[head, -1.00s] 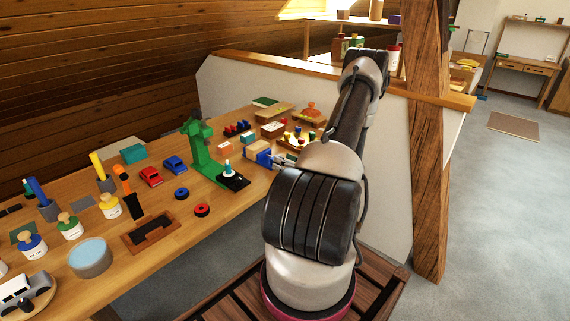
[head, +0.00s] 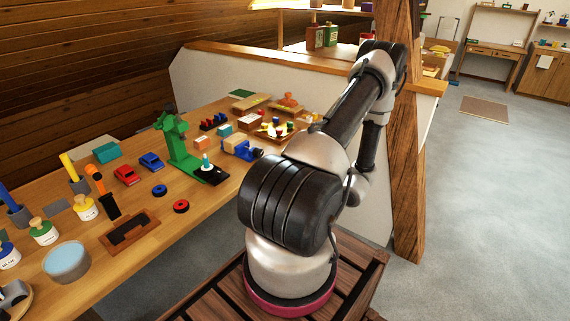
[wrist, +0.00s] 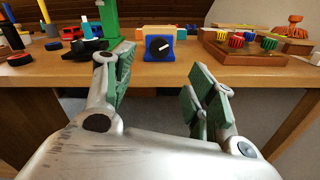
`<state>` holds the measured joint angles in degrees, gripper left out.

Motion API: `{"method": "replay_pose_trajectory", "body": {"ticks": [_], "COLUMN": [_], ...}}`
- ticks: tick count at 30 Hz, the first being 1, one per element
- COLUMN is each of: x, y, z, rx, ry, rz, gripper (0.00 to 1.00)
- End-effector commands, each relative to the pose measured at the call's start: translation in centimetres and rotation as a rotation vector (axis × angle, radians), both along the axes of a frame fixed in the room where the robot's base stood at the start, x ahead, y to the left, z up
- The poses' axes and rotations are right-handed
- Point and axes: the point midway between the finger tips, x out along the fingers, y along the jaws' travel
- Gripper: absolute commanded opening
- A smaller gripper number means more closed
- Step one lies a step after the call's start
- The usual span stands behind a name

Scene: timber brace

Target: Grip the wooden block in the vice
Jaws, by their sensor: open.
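The blue vice (head: 232,149) sits at the front edge of the bench, with a dark knob facing out. In the wrist view the vice (wrist: 153,55) is straight ahead, its black knob bearing a white line. A pale wooden block (wrist: 157,29) shows at the top of the vice; I cannot tell how tightly the jaws hold it. My gripper (wrist: 162,75) is open and empty, its green-padded fingers spread in front of and below the vice, apart from it. In the head view my gripper is hidden behind my arm.
The green drill press (head: 177,145) stands left of the vice. A wooden tray (wrist: 245,50) with coloured knobs lies to its right. The bench edge (wrist: 60,78) runs across in front of my fingers. A timber post (head: 408,150) stands close right of my arm.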

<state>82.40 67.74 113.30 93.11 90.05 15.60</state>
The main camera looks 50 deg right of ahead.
Motion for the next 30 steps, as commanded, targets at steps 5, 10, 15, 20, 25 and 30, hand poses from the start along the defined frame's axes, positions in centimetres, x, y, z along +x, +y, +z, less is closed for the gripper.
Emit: {"method": "replay_pose_trajectory", "body": {"ticks": [5, 10, 15, 20, 25, 30], "x": [0.1, 3.4, 4.3, 5.2, 8.0, 10.6], "y": [0.1, 1.6, 0.7, 0.7, 1.0, 1.2], "z": [0.0, 0.1, 0.1, 0.1, 0.1, 0.1], "rx": [0.000, -0.122, -0.428, -0.525, -0.526, -0.523], "ry": [0.000, -0.012, -0.035, -0.041, -0.042, -0.042], "rz": [0.002, 0.044, 0.005, 0.001, 0.004, 0.003], "gripper": [0.56, 0.56, 0.56, 0.56, 0.56, 0.56]}}
